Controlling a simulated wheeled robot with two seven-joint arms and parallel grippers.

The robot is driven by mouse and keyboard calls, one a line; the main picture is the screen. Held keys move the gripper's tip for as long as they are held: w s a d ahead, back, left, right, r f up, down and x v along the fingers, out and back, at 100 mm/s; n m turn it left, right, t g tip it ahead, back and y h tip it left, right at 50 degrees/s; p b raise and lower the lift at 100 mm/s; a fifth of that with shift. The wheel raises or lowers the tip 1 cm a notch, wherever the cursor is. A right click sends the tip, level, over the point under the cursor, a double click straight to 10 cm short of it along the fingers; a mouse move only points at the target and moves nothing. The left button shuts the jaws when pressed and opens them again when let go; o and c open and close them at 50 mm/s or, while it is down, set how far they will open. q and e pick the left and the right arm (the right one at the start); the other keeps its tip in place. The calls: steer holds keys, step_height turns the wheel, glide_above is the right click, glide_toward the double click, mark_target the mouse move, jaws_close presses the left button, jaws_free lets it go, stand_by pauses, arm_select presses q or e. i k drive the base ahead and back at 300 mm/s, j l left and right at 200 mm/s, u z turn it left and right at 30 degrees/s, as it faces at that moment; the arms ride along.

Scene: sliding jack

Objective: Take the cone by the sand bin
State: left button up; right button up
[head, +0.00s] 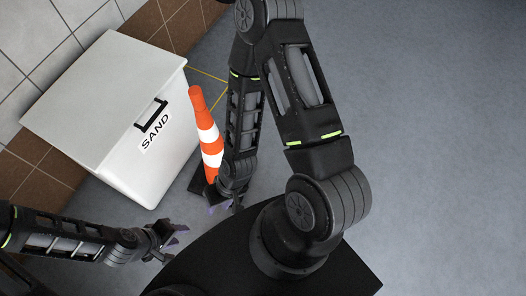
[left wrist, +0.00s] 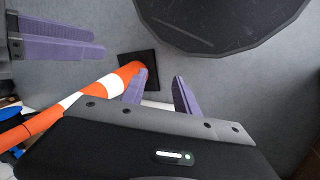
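The orange-and-white cone (head: 209,133) stands beside the sand bin's right side, on a dark base (head: 198,184). My right forearm and wrist partly hide its lower right side. In the left wrist view the cone (left wrist: 82,97) runs from its black base (left wrist: 150,66) to the lower left. My right gripper (head: 226,208) is low in front of the cone, its fingers apart. It also shows in the left wrist view (left wrist: 95,45), apart from the cone. My left gripper (head: 178,236) is open and empty, nearer my base; its fingers also show in the left wrist view (left wrist: 158,85).
The white sand bin (head: 120,150), with a closed lid (head: 105,85) and a black handle, stands against the tiled wall. Yellow floor lines (head: 205,75) run behind the cone. The grey floor (head: 440,150) to the right is clear.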

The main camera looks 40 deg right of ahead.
mark_target(211, 140)
steer(key=z, duration=0.7)
